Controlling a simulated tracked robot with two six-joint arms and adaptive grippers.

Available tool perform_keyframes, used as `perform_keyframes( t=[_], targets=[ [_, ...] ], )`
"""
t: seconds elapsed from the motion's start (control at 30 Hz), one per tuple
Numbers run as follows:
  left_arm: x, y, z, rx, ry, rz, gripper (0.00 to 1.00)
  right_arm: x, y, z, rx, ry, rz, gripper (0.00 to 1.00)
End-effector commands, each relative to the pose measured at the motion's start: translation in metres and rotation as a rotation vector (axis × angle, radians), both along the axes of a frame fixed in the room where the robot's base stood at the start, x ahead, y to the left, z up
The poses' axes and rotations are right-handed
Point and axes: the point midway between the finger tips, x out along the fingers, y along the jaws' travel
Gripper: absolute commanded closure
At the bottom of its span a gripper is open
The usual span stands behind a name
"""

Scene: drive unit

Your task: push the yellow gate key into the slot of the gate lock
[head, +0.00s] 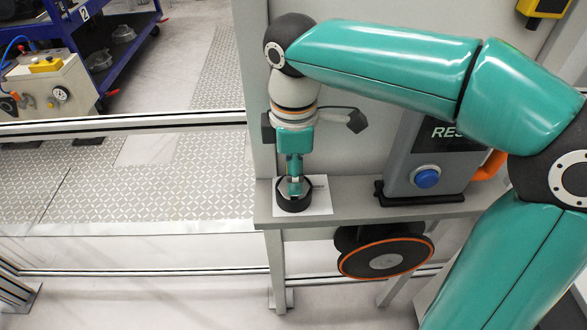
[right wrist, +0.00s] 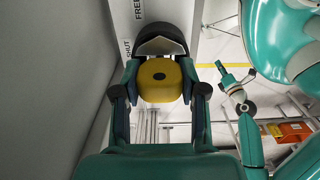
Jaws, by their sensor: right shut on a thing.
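My right gripper (head: 295,186) points down into the gate lock (head: 293,204), a dark round collar on a white plate on the grey shelf. In the right wrist view, the right gripper (right wrist: 160,92) is shut on the yellow gate key (right wrist: 160,76), with a finger on each side. The dark curved rim of the lock (right wrist: 160,33) shows just beyond the key. The slot is hidden, and I cannot tell how deep the key sits. In the head view the key is hidden. My left gripper (right wrist: 222,68) shows small in the right wrist view; its jaws are too small to read.
A grey box with a blue button (head: 427,178) stands right of the lock on the shelf (head: 350,197). A dark disc with an orange rim (head: 386,256) hangs below. A grey panel rises behind. The plate has the words FREE and SHUT (right wrist: 127,48).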

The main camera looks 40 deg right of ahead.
Motion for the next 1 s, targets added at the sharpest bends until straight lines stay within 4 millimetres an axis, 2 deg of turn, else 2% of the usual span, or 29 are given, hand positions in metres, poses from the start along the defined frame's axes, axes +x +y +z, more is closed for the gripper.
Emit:
perform_keyframes(
  t=[0.17, 0.2, 0.37, 0.77, 0.87, 1.0],
  targets=[
    [0.000, 0.000, 0.000, 0.000, 0.000, 0.000, 1.00, 0.000, 0.000, 0.000, 0.000, 0.000, 0.000, 0.99],
    [0.000, 0.000, 0.000, 0.000, 0.000, 0.000, 1.00, 0.000, 0.000, 0.000, 0.000, 0.000, 0.000, 0.55],
    [0.000, 0.000, 0.000, 0.000, 0.000, 0.000, 1.00, 0.000, 0.000, 0.000, 0.000, 0.000, 0.000, 0.29],
    [0.000, 0.000, 0.001, 0.000, 0.000, 0.000, 1.00, 0.000, 0.000, 0.004, 0.000, -0.001, 0.001, 0.29],
    [0.000, 0.000, 0.001, 0.000, 0.000, 0.000, 1.00, 0.001, 0.001, 0.014, 0.001, -0.003, 0.001, 0.29],
    [0.000, 0.000, 0.001, 0.000, 0.000, 0.000, 1.00, 0.001, 0.001, 0.038, 0.001, -0.004, 0.000, 0.29]
  ],
)
